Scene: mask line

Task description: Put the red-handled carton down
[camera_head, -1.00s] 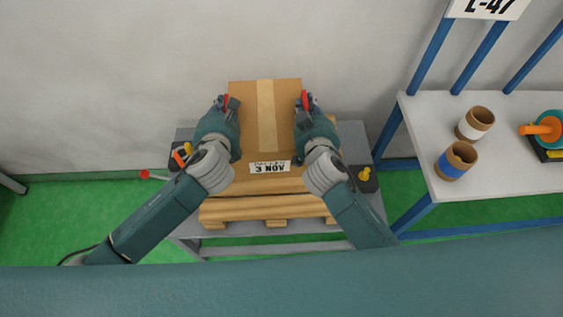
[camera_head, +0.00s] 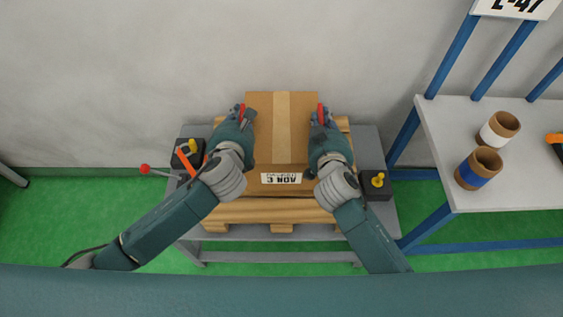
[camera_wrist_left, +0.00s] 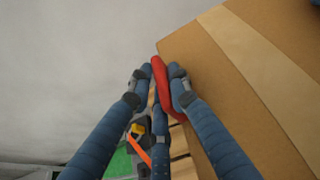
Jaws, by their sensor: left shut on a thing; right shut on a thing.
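The brown carton (camera_head: 299,135) has a tan tape strip down its top and a white label at its near edge. It is over the wooden pallet (camera_head: 262,216); I cannot tell whether it touches it. My left gripper (camera_head: 241,113) is at its left side and my right gripper (camera_head: 322,114) at its right side, each at a red handle. In the left wrist view my left gripper (camera_wrist_left: 157,74) is shut on the red handle (camera_wrist_left: 163,88), beside the carton's face (camera_wrist_left: 225,85). The carton's underside is hidden.
The pallet is on a grey table (camera_head: 366,147). Dark boxes with yellow knobs stand at left (camera_head: 187,150) and right (camera_head: 377,183). A red-tipped lever (camera_head: 147,169) sticks out left. A white-topped blue shelf (camera_head: 530,180) with two brown rolls is at the right.

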